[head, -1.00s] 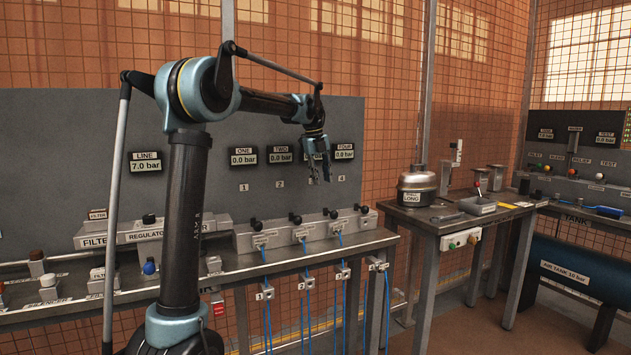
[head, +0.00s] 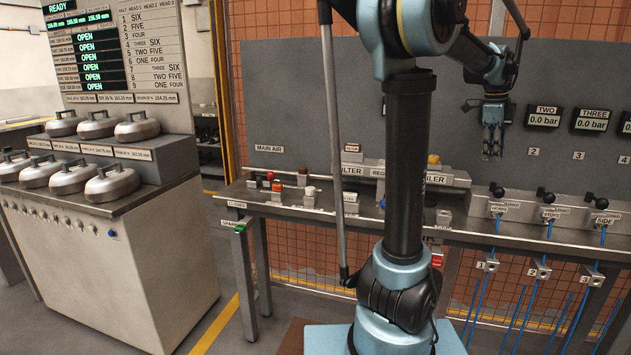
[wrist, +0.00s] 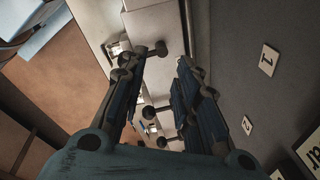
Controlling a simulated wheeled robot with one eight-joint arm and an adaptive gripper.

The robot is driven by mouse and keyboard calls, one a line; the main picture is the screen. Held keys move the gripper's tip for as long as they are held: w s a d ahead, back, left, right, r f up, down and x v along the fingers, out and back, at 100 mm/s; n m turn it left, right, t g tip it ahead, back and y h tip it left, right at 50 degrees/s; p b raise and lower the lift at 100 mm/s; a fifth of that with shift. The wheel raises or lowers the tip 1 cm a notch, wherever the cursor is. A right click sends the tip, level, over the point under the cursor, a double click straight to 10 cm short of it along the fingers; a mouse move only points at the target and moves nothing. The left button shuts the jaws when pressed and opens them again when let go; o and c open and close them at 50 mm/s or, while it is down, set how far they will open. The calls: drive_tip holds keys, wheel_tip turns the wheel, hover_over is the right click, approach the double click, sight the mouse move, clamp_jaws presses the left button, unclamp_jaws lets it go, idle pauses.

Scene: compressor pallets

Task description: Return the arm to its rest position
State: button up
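My arm stands upright in the middle of the head view, with its forearm reaching to the right. My gripper (head: 492,132) hangs fingers down in front of the grey wall panel (head: 300,85), above the bench. In the wrist view my gripper (wrist: 158,85) has its two dark fingers apart with nothing held between them. Black-knobbed valves (wrist: 150,112) on the bench show beyond and between the fingers. The gripper looks clear of the panel and the bench.
The bench (head: 275,208) carries valve blocks with blue hoses (head: 475,270) hanging below. Pressure displays (head: 544,117) sit on the panel right of the gripper. Floor between cabinet and bench is free.

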drive_tip(key=s+a+f+n, duration=0.2)
drive_tip(key=a+f+n, duration=0.15)
drive_tip(key=a, duration=0.45)
drive_tip(key=s+a+f+n+t, duration=0.1)
drive_tip(key=a+f+n, duration=0.2)
drive_tip(key=a+n, duration=0.35)
drive_tip(key=s+a+f+n, duration=0.2)
drive_tip(key=a+f+n, duration=0.1)
drive_tip(key=a, duration=0.7)
drive_tip(key=s+a+f+n+y, duration=0.2)
drive_tip(key=s+a+f+n, duration=0.9)
drive_tip(key=a+f+n, duration=0.2)
wheel_tip(320, 180, down, 3)
drive_tip(key=shift+s+a+r+n+t, duration=0.2)
drive_tip(key=shift+s+n+t, duration=0.2)
drive_tip(key=shift+n, duration=0.2)
